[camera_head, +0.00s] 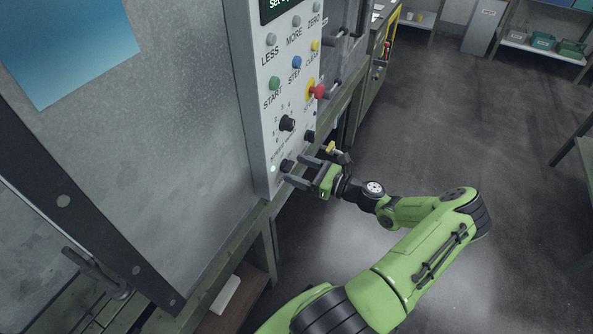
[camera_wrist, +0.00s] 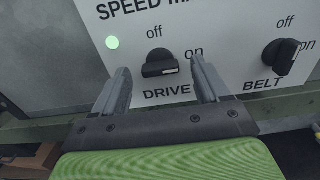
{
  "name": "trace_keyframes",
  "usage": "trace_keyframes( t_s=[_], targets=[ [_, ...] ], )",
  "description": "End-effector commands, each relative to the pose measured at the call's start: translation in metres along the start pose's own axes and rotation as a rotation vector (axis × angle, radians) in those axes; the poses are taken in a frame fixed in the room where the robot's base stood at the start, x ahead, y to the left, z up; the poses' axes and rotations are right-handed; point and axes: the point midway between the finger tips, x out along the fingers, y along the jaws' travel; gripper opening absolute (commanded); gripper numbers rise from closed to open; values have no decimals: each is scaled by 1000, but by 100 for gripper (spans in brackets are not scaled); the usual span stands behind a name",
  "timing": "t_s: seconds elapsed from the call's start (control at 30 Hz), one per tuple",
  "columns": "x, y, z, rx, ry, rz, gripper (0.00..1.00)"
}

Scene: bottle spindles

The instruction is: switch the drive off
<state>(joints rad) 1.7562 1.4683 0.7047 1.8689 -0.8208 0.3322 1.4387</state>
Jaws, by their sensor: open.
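The drive knob (camera_wrist: 160,64) is a black rotary switch on the white control panel, above the label DRIVE. Its handle lies roughly level, and its pale mark is at the right end, toward "on". "Off" is printed above it. A pale green lamp (camera_wrist: 113,43) glows to its left; it also shows in the head view (camera_head: 273,169). My gripper (camera_wrist: 159,70) is open, with one finger on each side of the knob and a visible gap to both. In the head view my gripper (camera_head: 293,169) reaches the panel's lower edge; the knob is partly hidden there.
The similar black belt knob (camera_wrist: 282,57) is close to the right of my right finger. Higher on the panel are a numbered dial (camera_head: 287,123), several coloured buttons and a red emergency stop (camera_head: 318,91). Free floor (camera_head: 450,130) lies to the right.

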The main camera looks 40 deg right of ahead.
Motion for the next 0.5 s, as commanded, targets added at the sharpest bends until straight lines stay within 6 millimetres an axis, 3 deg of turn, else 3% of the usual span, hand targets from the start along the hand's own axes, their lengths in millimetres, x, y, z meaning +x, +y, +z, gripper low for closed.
trace_keyframes(
  t_s=[0.1, 0.37, 0.5],
  targets=[
    [10, 0, 0, 0, 0, 0, 74],
    [11, 0, 0, 0, 0, -1, 73],
    [11, 0, 0, 0, 0, 0, 52]
  ],
)
